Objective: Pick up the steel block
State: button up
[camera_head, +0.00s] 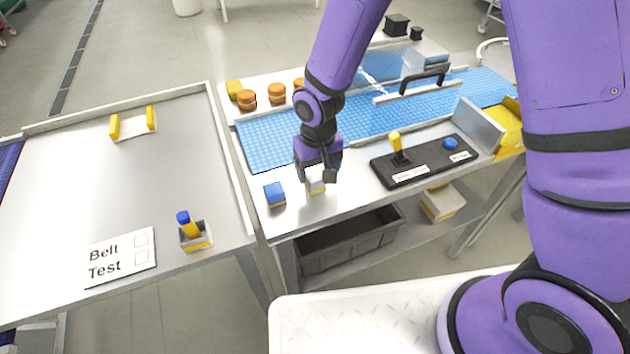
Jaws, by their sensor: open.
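A pale silver-grey block (316,186), which looks like the steel block, stands on the light tabletop near the front edge of the conveyor table. Its upper part is partly hidden by my gripper. My gripper (318,176) points down right over the block, with its dark fingers apart. One finger shows at the right of the block's top. I cannot tell whether the fingers touch it. A blue block (274,194) with a yellowish base edge sits just left of it, apart from it.
A black control panel (424,161) with a yellow lever stands to the right. Behind is the blue belt (270,143), with orange round pieces (277,93) beyond. A raised rim (232,165) edges the left table, which holds a "Belt Test" card (120,257) and a blue-topped lever (185,223).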

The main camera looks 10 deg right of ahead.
aim_at(315, 176)
jog(key=shift+a+f, duration=0.15)
jog(key=shift+f, duration=1)
jog(key=shift+a+f, duration=0.15)
jog(key=shift+f, duration=1)
jog(key=shift+c, duration=0.2)
jog(key=c, duration=1.1)
jog(key=shift+w+r, duration=0.1)
jog(key=shift+c, duration=0.2)
